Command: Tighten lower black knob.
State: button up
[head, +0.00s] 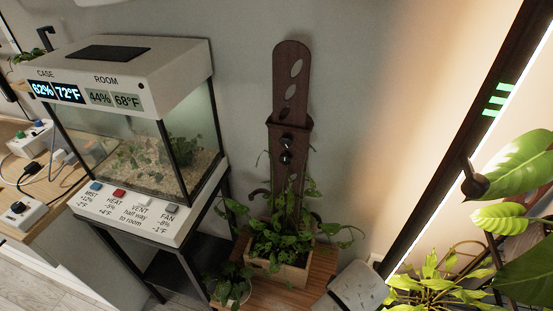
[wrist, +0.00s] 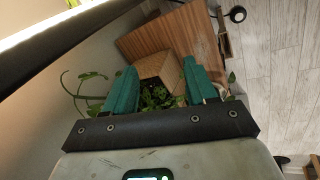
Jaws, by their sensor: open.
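A tall dark brown plant support (head: 290,100) with oval holes stands upright in a wooden planter (head: 278,272) against the wall. Two black knobs sit on its front, one above the other: the upper knob (head: 287,137) and the lower black knob (head: 284,158). How tight they are cannot be told. In the wrist view my gripper (wrist: 159,66) has its two teal fingers apart, with nothing between them. Beyond the fingers are the wooden planter (wrist: 168,66) and green leaves. I see no knob on the support in the wrist view.
A glass terrarium (head: 150,150) with a white lid and labelled buttons stands on a black frame at left. Large leaves (head: 525,160) crowd the right edge. The planter stands on a wooden bench (wrist: 150,38).

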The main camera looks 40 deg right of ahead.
jog(key=w+d+r+n+t+h+p, duration=0.1)
jog(key=w+d+r+n+t+h, duration=0.15)
jog(key=w+r+n+h, duration=0.35)
jog(key=n+t+h+p, duration=0.2)
jog(key=n+t+h, duration=0.4)
jog(key=n, duration=1.2)
send_near(285, 162)
jog(key=shift+t+y, duration=0.35)
jog(key=shift+y, duration=0.05)
jog(key=p+x, duration=0.1)
jog(key=x, duration=0.8)
jog(key=shift+s+d+r, duration=0.15)
jog(key=shift+d, duration=0.05)
jog(key=shift+c, duration=0.2)
jog(key=c, duration=1)
